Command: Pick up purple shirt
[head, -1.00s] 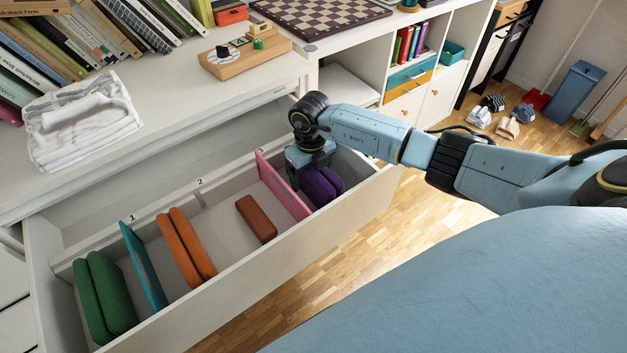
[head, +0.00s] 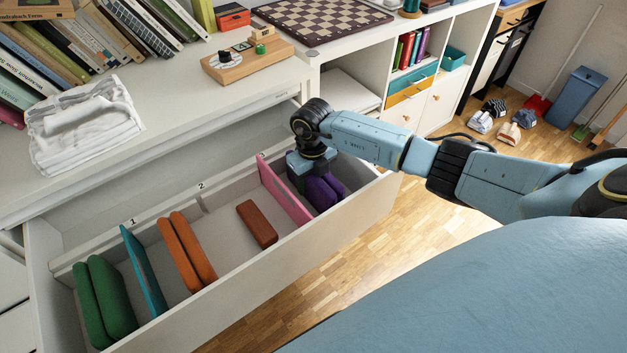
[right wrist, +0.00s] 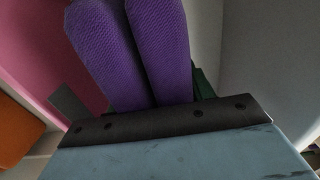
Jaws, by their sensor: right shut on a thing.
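Purple folded shirts (head: 323,194) stand on edge in the right compartment of the open drawer, right of the pink divider (head: 284,190). My right gripper (head: 312,172) reaches down into that compartment and is shut on a purple shirt. In the right wrist view two purple folds (right wrist: 158,50) stand side by side just beyond the gripper's dark edge. The fingertips are hidden, so I cannot tell exactly how the cloth sits between them. My left gripper is not in view.
The drawer (head: 245,275) also holds green shirts (head: 105,298), a teal divider (head: 144,270), orange shirts (head: 187,248) and a brown-red folded piece (head: 257,223). White folded cloths (head: 85,125) lie on the top above. The drawer's front and right walls stand close to my gripper.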

